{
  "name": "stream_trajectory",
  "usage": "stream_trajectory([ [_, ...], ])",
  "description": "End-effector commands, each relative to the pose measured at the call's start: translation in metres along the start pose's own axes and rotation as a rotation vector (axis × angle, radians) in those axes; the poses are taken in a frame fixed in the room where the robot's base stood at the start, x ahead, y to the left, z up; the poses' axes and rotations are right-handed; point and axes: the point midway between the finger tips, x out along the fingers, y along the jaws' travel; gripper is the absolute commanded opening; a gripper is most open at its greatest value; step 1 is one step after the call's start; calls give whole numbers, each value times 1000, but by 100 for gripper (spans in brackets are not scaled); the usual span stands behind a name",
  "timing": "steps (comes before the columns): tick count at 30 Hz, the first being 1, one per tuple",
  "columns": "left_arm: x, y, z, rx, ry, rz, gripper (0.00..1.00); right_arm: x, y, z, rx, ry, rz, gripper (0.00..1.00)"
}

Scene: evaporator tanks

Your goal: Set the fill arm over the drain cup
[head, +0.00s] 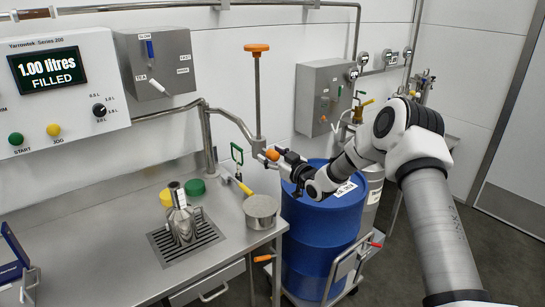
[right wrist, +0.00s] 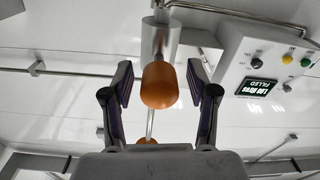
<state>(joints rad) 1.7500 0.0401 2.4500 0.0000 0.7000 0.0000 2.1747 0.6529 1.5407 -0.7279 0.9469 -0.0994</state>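The fill arm (head: 230,118) is a grey pipe from the wall, ending in a vertical grey outlet at the bench's right end. An orange knob (head: 272,155) sticks out from that outlet. The drain cup (head: 261,211), a round grey cup with a flat top, stands at the bench's right edge, below the outlet. My right gripper (head: 285,162) is at the knob. In the right wrist view my right gripper (right wrist: 161,84) is open, its fingers either side of the orange knob (right wrist: 159,86), with gaps on both sides. My left gripper is not in view.
A metal can (head: 181,222) stands on a drain grate in the bench. Yellow and green lids (head: 195,188) lie behind it. A blue drum (head: 322,225) stands right of the bench. An orange-topped rod (head: 257,90) rises above the outlet. The panel display (head: 47,70) reads 1.00 litres FILLED.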

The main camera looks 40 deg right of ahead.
Motion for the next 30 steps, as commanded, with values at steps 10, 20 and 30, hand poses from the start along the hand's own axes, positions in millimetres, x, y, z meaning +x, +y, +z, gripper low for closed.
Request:
stream_trajectory([
  [10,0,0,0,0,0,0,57,-8,1,1,4,-3,2,60],
  [20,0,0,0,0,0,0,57,-85,1,0,11,0,4,60],
  [30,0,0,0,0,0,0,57,-119,-1,0,1,0,-1,60],
])
